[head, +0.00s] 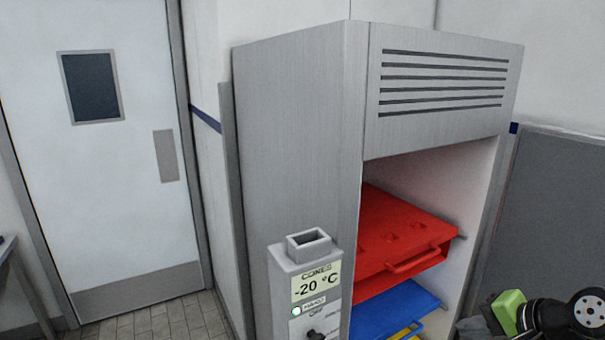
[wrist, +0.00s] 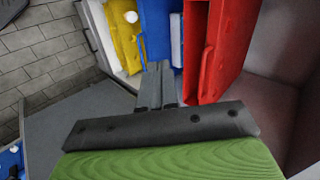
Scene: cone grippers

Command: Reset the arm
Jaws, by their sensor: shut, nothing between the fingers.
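My arm shows only at the lower right edge of the head view, with a green part (head: 508,312) and black joints in front of the cabinet's right side. In the wrist view, my gripper (wrist: 159,68) has its grey fingers together, with nothing between them. Behind them is a dark bar and a green ridged body (wrist: 170,164). The fingers point toward the coloured trays in the open cabinet; I cannot tell the exact gap. The fingers are not clear in the head view.
The steel cabinet (head: 295,140) has an open front with a red tray (head: 405,235), a blue tray (head: 385,312) and a yellow tray (head: 408,334) stacked inside. A control box (head: 307,290) reading -20 °C juts out at its front left. A closed door (head: 110,200) stands at left; tiled floor shows before it.

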